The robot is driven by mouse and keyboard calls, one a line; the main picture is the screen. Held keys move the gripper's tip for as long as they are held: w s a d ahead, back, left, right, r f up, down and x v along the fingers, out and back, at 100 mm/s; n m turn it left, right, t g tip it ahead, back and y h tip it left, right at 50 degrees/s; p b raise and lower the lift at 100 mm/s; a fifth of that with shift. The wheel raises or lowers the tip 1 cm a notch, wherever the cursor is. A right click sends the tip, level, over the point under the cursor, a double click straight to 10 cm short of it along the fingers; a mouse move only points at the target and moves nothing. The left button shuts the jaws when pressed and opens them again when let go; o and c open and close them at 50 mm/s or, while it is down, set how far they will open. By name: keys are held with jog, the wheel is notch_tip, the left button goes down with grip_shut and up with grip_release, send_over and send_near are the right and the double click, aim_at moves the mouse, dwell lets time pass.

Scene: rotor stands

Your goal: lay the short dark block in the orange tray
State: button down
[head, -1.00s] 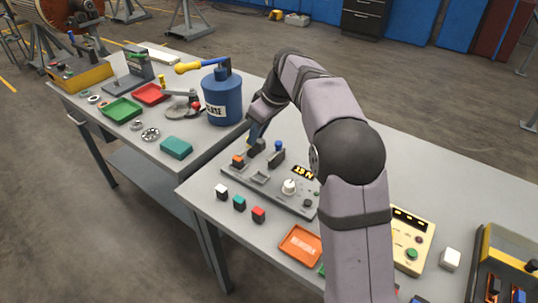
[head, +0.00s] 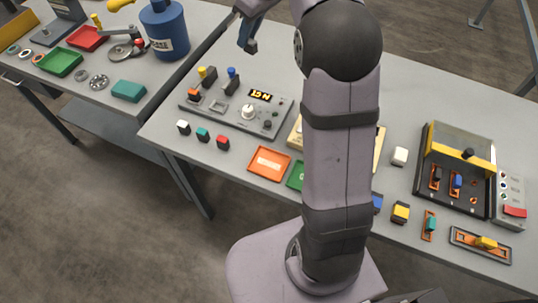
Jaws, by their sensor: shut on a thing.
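My gripper (head: 247,36) is at the top edge of the head view, above the far side of the bench behind the grey panel. It is shut on a small dark block (head: 251,46), which hangs at its tip, clear of the panel. Most of the wrist is cut off by the frame edge. The orange tray (head: 261,172) lies flat on the front part of the bench, below and a little right of the gripper in the picture.
The grey panel (head: 225,118) carries upright dark parts with yellow and blue tops and a white knob. A green tray (head: 296,177) beside the orange one is partly hidden by my arm. A blue canister (head: 165,30) stands left.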

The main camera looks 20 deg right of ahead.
jog(key=s+d+f+p, duration=0.2)
jog(key=s+f, duration=0.1)
jog(key=s, duration=0.6)
jog(key=n+g+y, duration=0.2)
jog(key=n, duration=0.4)
send_over(260, 167)
jog(key=d, duration=0.2)
notch_tip(260, 167, down, 10)
jog(key=shift+d+f+n+g+p, duration=0.1)
jog(key=shift+f+n+g+p, duration=0.25)
jog(key=shift+f+n, duration=0.9)
jog(key=shift+a+f+n+g+p, duration=0.1)
jog(key=shift+f+n+g+p, duration=0.35)
jog(key=shift+f, duration=1.45)
jog(key=shift+d+f+n+g+p, duration=0.1)
jog(key=shift+f+n+p, duration=0.15)
jog(key=shift+f+n, duration=1.05)
jog(key=shift+f+m, duration=0.3)
jog(key=shift+f, duration=0.4)
jog(key=shift+f, duration=0.2)
jog(key=c, duration=1.7)
grip_release()
jog(key=shift+r, duration=0.1)
jog(key=shift+o, duration=0.2)
jog(key=shift+r, duration=0.1)
